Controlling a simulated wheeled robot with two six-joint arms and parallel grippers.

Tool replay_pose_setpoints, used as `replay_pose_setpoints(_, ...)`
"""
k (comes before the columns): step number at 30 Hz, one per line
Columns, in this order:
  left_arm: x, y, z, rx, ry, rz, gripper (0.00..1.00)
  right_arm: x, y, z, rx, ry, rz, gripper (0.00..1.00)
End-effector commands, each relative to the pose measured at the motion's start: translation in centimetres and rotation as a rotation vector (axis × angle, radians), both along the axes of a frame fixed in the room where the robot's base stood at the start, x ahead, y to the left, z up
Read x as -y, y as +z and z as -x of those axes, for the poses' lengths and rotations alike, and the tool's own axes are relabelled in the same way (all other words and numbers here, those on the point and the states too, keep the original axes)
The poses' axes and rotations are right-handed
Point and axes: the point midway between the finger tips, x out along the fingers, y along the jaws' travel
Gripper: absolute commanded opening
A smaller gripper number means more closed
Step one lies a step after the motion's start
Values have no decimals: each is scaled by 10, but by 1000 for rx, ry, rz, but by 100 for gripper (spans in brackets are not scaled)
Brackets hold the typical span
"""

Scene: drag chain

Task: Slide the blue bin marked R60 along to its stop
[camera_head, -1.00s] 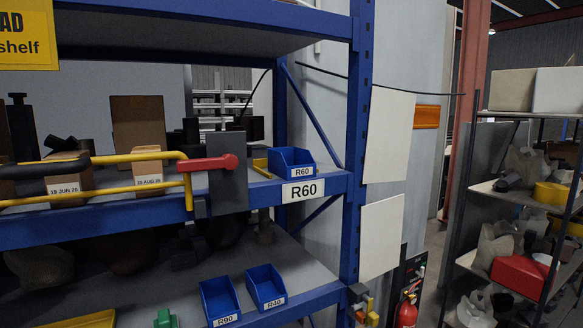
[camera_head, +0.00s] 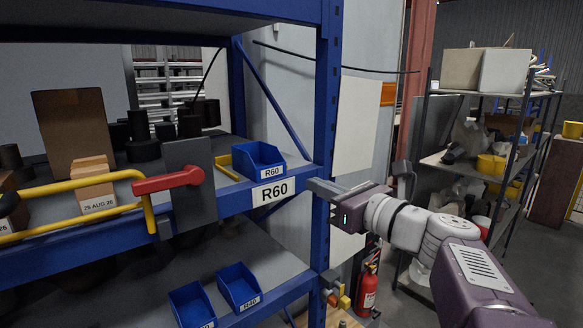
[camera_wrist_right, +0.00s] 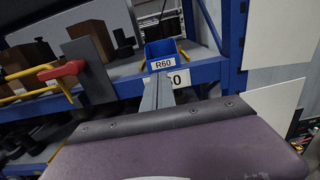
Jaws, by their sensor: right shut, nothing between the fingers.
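The blue bin marked R60 (camera_head: 258,162) sits upright on the middle shelf (camera_head: 240,196), near its right end, above a larger R60 label (camera_head: 271,191). A yellow piece (camera_head: 227,168) lies just left of the bin. In the right wrist view the bin (camera_wrist_right: 163,52) shows beyond my fingers. My right gripper (camera_head: 312,185) is shut and empty. In the head view it is right of the bin and lower, by the blue upright, apart from the bin. It also shows in the wrist view (camera_wrist_right: 158,88), partly covering the larger label. My left gripper is not in view.
A dark plate (camera_head: 189,185) with a red handle (camera_head: 168,181) and yellow rails stands at the shelf front, left of the bin. The blue upright (camera_head: 326,110) is to the right. Two blue bins (camera_head: 238,287) (camera_head: 190,304) sit on the lower shelf.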

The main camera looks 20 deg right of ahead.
Motion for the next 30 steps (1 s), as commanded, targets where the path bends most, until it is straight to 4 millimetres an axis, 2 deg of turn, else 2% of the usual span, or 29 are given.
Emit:
replay_pose_setpoints(2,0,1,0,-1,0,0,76,6,0,1,-2,-15,1,0)
replay_pose_setpoints(8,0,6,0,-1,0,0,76,1,0,-11,-5,-9,-2,0)
replay_pose_setpoints(21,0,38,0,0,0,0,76,-31,0,-98,-9,-9,0,0)
replay_pose_setpoints(25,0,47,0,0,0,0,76,-38,0,-117,-9,-10,0,0)
replay_pose_setpoints(30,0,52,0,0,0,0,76,-42,-1,-130,-6,-13,0,0)
